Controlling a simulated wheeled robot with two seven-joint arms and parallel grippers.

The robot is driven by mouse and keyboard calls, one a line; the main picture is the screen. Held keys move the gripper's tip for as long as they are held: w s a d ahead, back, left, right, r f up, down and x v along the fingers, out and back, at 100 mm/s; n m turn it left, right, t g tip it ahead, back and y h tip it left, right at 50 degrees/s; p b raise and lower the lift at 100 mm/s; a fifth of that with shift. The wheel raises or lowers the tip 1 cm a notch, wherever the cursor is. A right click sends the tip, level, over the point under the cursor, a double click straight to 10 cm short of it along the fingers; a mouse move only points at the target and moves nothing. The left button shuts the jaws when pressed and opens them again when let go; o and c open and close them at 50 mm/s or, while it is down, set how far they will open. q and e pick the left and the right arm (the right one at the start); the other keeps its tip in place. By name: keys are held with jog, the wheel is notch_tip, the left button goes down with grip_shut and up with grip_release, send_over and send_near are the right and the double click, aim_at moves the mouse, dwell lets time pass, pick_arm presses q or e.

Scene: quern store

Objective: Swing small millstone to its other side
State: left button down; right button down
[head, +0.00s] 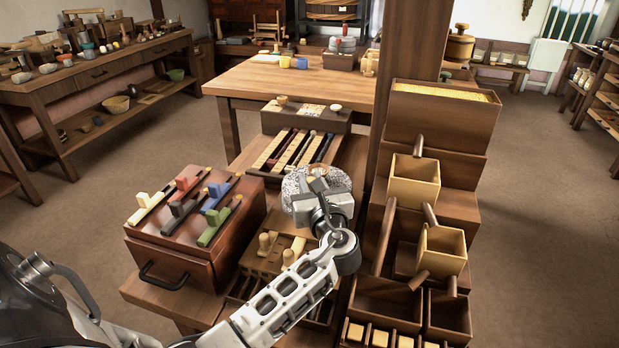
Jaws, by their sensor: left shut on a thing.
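The small millstone (296,181) is a round, grey, speckled stone near the middle of the head view, on the narrow bench. The wrist and gripper body hide the fingertips and the exact spot of the grip. My right gripper is out of view.
A brown box (180,264) with coloured sliders stands left of the stone. A wooden block with pegs (272,260) is just in front. A tray of striped strips (293,148) lies behind. A dark post and stepped wooden bins (414,182) stand close on the right.

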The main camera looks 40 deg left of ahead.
pick_arm(q)
jog(key=shift+w+d+n+g+y, duration=0.2)
jog(key=shift+d+n+g+y, duration=0.15)
jog(key=shift+n+g+y, duration=0.3)
jog(key=shift+g, duration=0.25)
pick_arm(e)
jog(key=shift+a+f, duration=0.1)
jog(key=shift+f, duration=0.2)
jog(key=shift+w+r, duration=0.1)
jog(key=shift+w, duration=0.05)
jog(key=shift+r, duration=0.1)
pick_arm(q)
jog(key=c, duration=1.3)
grip_release()
